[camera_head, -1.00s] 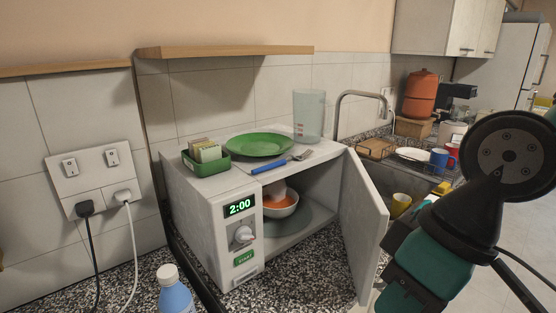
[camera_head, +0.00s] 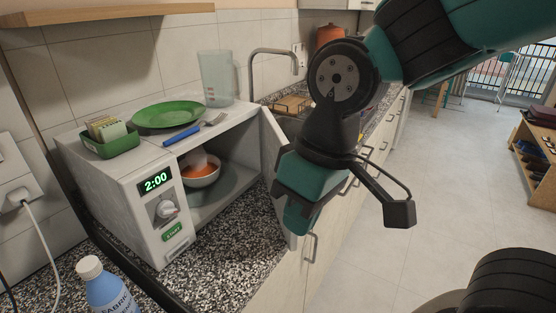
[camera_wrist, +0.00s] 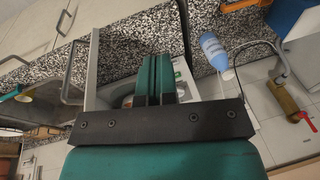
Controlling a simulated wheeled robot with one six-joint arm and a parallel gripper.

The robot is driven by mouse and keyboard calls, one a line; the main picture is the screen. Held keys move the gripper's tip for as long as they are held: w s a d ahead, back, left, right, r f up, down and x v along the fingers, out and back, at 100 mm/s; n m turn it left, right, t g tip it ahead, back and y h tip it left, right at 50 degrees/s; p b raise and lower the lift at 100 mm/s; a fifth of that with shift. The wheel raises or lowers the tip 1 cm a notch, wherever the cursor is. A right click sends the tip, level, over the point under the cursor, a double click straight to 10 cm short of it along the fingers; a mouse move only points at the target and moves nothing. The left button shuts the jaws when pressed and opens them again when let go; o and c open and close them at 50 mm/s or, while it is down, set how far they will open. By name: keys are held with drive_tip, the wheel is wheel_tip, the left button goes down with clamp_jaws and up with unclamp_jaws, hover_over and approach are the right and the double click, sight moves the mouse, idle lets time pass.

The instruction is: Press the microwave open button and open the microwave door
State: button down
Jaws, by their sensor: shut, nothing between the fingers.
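The white microwave (camera_head: 125,190) stands on the speckled counter with its door (camera_head: 270,150) swung open to the right. Its display (camera_head: 155,182) reads 2:00, with a knob and a green start button (camera_head: 172,232) below. A bowl with orange food (camera_head: 200,172) sits inside. My gripper (camera_head: 298,226) is shut and empty, in front of the open door in the head view, hiding part of it. Contact with the door cannot be told. In the wrist view, my closed fingers (camera_wrist: 156,78) cover part of the microwave.
A green plate (camera_head: 168,115), a blue-handled fork (camera_head: 190,132), a green box of packets (camera_head: 110,140) and a clear jug (camera_head: 216,78) stand on the microwave. A blue bottle (camera_head: 108,288) stands in front.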

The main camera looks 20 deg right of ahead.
drive_tip(key=w+a+r+m+t+h+p, duration=0.1)
drive_tip(key=w+a+r+m+h+p, duration=0.15)
drive_tip(key=w, duration=0.25)
drive_tip(key=w+a+r+m+t+h+p, duration=0.1)
drive_tip(key=w+m+h, duration=0.25)
drive_tip(key=w, duration=0.25)
drive_tip(key=w+a+r+m+t+h+p, duration=0.1)
drive_tip(key=w+r+m+h+p, duration=0.15)
drive_tip(key=w, duration=0.25)
drive_tip(key=w+d+f+p, duration=0.2)
drive_tip(key=d+f+p, duration=0.1)
drive_tip(key=d+f, duration=0.5)
drive_tip(key=shift+d+h, duration=0.35)
drive_tip(key=shift+d, duration=0.25)
